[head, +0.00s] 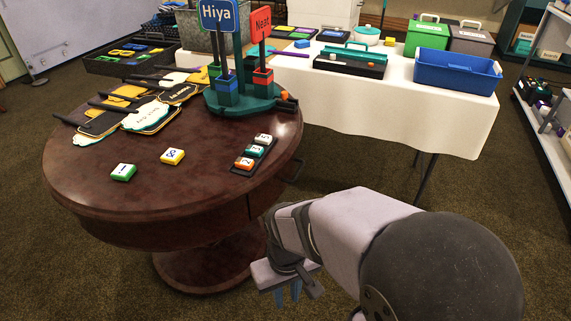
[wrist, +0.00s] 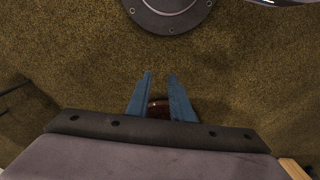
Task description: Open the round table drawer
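The round table (head: 100,193) is dark reddish-brown wood on a thick pedestal. A vertical seam in its rim marks the drawer front (head: 262,197) on the right side, which looks closed. A dark handle (head: 295,172) stands out from it near the right edge. My gripper (head: 287,296) is low in front of the table, below the tabletop and apart from the handle, with its blue fingers pointing down. In the wrist view the fingers (wrist: 160,80) are apart with nothing between their tips. The handle is not visible there. A small reddish-brown patch (wrist: 158,108) shows between the finger bases.
Number blocks (head: 123,172), sign paddles (head: 148,115) and a green stand with signs (head: 240,98) are on the tabletop. A white-clothed table (head: 400,115) with a blue bin (head: 457,72) stands behind. Shelves (head: 545,85) are at the right. Carpet is clear around my gripper.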

